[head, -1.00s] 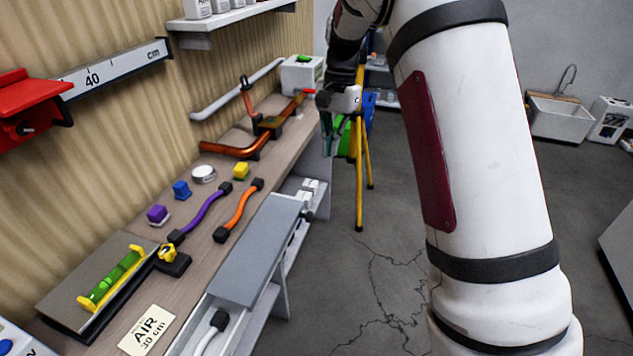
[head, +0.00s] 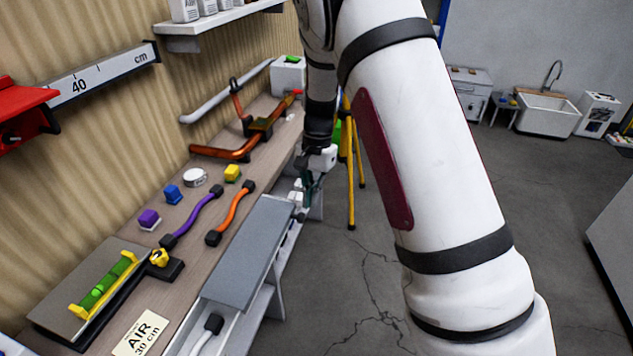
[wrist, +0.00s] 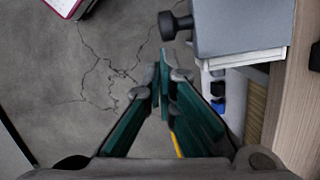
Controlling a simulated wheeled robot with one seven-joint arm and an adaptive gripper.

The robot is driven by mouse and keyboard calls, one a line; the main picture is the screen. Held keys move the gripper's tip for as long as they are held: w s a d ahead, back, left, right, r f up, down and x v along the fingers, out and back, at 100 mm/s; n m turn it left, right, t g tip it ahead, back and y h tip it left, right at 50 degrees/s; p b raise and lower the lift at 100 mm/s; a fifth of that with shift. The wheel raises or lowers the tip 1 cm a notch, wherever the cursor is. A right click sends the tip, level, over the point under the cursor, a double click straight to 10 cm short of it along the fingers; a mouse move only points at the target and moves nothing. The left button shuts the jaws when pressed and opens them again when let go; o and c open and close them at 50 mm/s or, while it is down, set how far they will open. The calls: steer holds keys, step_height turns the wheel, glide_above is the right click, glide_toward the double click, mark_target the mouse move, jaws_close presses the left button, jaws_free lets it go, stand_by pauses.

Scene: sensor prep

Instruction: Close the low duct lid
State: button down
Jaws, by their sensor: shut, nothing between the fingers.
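The low duct lid (head: 250,250) is a long flat grey panel along the bench's front edge, over a white duct (head: 190,335). The duct's near end is uncovered and shows a white cable with a black plug (head: 213,322). In the wrist view the lid (wrist: 240,25) is at top right, with a dark knob (wrist: 174,24) sticking out from its side. My gripper (head: 301,203) is down at the lid's far end. In the wrist view my gripper (wrist: 163,72) is shut and empty, its fingertips just below the knob in the picture, seemingly apart from it.
The bench (head: 150,290) carries a purple cable (head: 190,218), an orange cable (head: 230,213), small coloured blocks, an orange pipe (head: 225,153) and a green level (head: 104,284). A yellow tripod (head: 350,190) stands beyond.

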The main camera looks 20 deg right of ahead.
steer(key=shift+s+a+f, duration=0.1)
steer(key=shift+s+a, duration=0.05)
steer(key=shift+s, duration=0.1)
steer(key=s+a+p, duration=0.5)
steer(key=s+a, duration=0.3)
steer(key=s, duration=0.2)
steer(key=s+a+p, duration=0.5)
steer(key=s+a, duration=0.2)
steer(key=s, duration=0.4)
steer(key=shift+s+a, duration=0.3)
steer(key=shift+a, duration=0.1)
